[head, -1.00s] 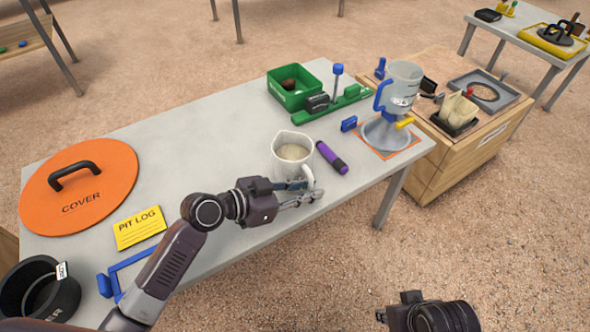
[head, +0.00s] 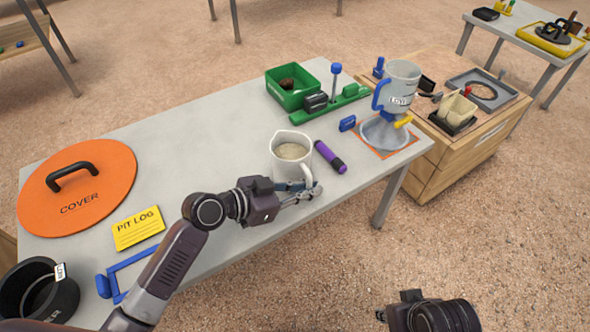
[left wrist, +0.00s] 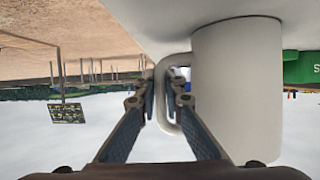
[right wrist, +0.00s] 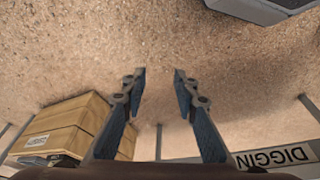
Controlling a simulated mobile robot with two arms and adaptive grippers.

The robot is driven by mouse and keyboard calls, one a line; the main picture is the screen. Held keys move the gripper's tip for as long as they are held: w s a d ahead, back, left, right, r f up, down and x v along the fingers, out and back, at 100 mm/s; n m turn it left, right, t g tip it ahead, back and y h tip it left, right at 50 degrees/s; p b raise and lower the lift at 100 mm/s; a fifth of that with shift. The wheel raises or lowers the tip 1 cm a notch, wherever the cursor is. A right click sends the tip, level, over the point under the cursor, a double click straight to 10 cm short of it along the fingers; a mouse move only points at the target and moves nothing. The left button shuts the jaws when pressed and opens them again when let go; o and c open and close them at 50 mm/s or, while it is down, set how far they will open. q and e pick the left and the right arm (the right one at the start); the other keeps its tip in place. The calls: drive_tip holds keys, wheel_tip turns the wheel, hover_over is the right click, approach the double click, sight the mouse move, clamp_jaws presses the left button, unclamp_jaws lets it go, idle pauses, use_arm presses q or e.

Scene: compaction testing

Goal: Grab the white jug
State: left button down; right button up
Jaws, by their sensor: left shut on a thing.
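The white jug (head: 291,160) stands near the front edge of the grey table, with pale material inside it. Its handle faces my left gripper. My left gripper (head: 308,190) is at the handle in the head view, its fingers on the handle. In the left wrist view the jug's body (left wrist: 237,90) fills the right side, and the fingers (left wrist: 160,98) are on either side of the handle (left wrist: 168,75). My right gripper (right wrist: 160,85) is open and empty over the sandy ground, off the table.
A purple marker (head: 329,156) lies just right of the jug. A green box (head: 293,88) is behind. An orange cover (head: 77,187) and a yellow pit log (head: 138,228) lie left. The table's middle is clear.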

use_arm(q)
drive_tip(key=shift+w+r, duration=0.1)
drive_tip(key=shift+r, duration=0.2)
